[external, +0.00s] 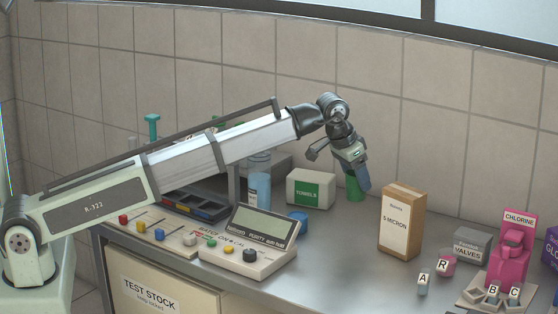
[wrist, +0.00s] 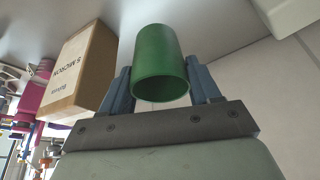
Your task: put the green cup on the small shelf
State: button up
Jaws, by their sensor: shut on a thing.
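The green cup (external: 354,189) is at the back of the steel counter, partly hidden behind my gripper (external: 362,182). In the wrist view the green cup (wrist: 160,58) sits between the two blue fingers of my gripper (wrist: 161,78), with its open end toward the camera. The fingers are shut on its sides. I cannot tell whether the cup touches the counter. A grey shelf-like unit (external: 276,164) stands left of the cup, partly hidden by my arm and a blue bottle; I cannot tell whether it is the small shelf.
A white towels box (external: 311,189) and a blue lid-like object (external: 298,222) lie left of the cup. A brown carton (external: 402,222) stands to the right, also in the wrist view (wrist: 78,72). The blue bottle (external: 259,184) and purity meter (external: 250,243) are further left. Pink chlorine equipment (external: 511,250) is far right.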

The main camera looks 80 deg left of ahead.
jog(key=s+a+r+n+g+y, duration=0.1)
jog(key=s+a+r+n, duration=0.2)
jog(key=a, duration=1)
jog(key=s+a+r+n+y, duration=0.15)
jog(key=s+a, duration=0.45)
jog(key=a, duration=0.7)
jog(key=s+a+r+n+g, duration=0.15)
jog(key=s+a+n, duration=0.25)
jog(key=a, duration=1)
jog(key=s+f+n+g, duration=0.1)
jog(key=f+n, duration=0.2)
jog(key=s+f+n+g, duration=0.1)
jog(key=s+f+n, duration=0.1)
jog(key=n, duration=0.2)
jog(key=s+f+n+g, duration=0.1)
jog(key=f+n, duration=0.2)
jog(key=n, duration=0.1)
jog(key=shift+s+f+g+y, duration=0.2)
jog(key=shift+f+g+y, duration=0.05)
jog(key=shift+f, duration=0.05)
jog(key=shift+f, duration=0.1)
jog(key=o, duration=1)
